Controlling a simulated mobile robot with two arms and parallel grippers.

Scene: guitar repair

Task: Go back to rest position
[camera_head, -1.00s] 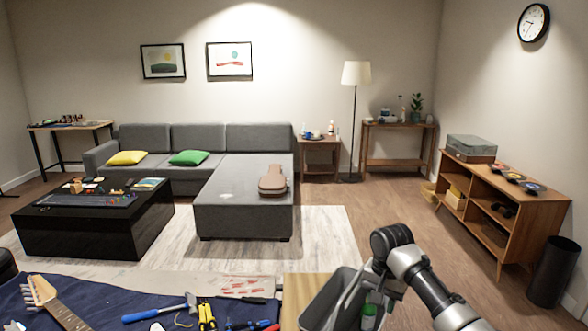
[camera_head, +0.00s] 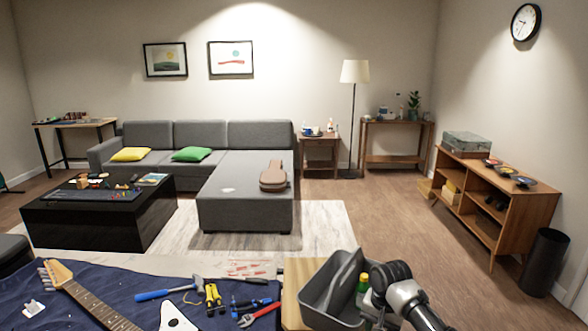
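My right arm (camera_head: 408,297) comes in at the bottom right, in front of a grey tool caddy (camera_head: 322,297). Its gripper fingers are hidden by the arm or below the frame edge, so I cannot see whether it is open or shut. My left arm and gripper are out of view. A green bottle with a yellow cap (camera_head: 361,287) stands in the caddy beside my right arm. The workbench with a blue cloth (camera_head: 120,287) lies along the bottom, holding a guitar neck (camera_head: 90,297), a white guitar body part (camera_head: 178,318) and several hand tools.
Beyond the bench are a black coffee table (camera_head: 90,222), a grey sofa (camera_head: 245,205) and a wooden shelf (camera_head: 520,207). Open floor (camera_head: 405,220) lies right of the rug.

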